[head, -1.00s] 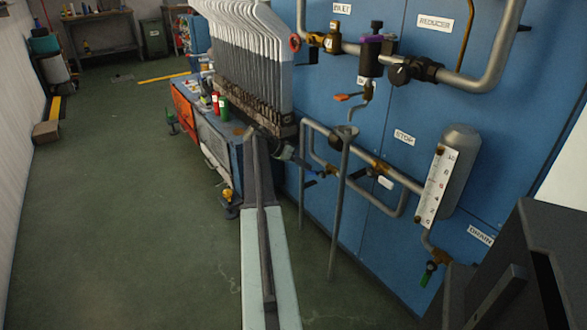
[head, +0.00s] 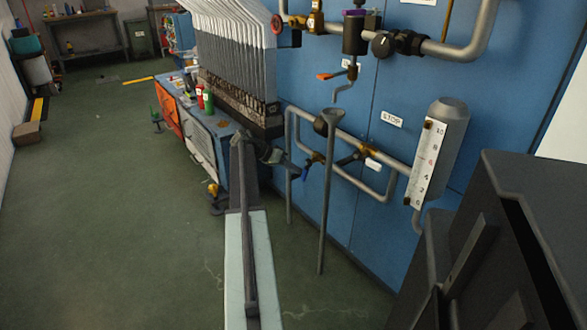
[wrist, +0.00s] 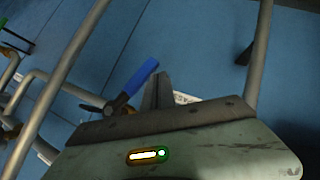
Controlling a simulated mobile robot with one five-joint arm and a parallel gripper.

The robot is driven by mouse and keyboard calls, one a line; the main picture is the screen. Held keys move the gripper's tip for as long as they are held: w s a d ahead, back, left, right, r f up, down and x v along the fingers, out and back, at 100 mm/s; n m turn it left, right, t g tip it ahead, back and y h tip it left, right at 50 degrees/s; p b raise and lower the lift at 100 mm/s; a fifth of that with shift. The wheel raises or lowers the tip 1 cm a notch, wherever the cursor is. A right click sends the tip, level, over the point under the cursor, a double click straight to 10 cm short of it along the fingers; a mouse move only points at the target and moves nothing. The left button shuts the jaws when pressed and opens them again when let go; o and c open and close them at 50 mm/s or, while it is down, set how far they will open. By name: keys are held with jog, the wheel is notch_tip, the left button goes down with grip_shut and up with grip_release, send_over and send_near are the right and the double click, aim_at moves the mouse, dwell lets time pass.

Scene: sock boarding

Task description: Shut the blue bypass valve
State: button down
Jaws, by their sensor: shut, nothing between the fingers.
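The blue valve handle (wrist: 138,80) shows in the wrist view on a brass-and-dark fitting of a thin grey pipe. It slants up to the right. In the head view the blue handle (head: 306,172) is small, on the lower pipe loop left of the STOP label. My gripper (head: 289,166) reaches toward this loop from the left. In the wrist view my gripper's dark fingers (wrist: 158,84) are shut and empty, just right of the handle's upper end. Whether they touch it I cannot tell.
A grey stand pipe (head: 326,200) rises in front of the loop. An orange-handled valve (head: 330,76) hangs above, and a gauge cylinder (head: 440,150) stands right. A workbench (head: 200,135) with bottles lies left. The green floor (head: 110,220) is open at left.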

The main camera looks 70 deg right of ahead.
aim_at(302, 178)
jog(key=shift+s+a+f+b, duration=0.65)
jog(key=shift+s+a+f, duration=0.1)
jog(key=shift+s+f, duration=0.15)
dwell(0.3)
jog(key=w, duration=1.3)
jog(key=shift+d, duration=0.4)
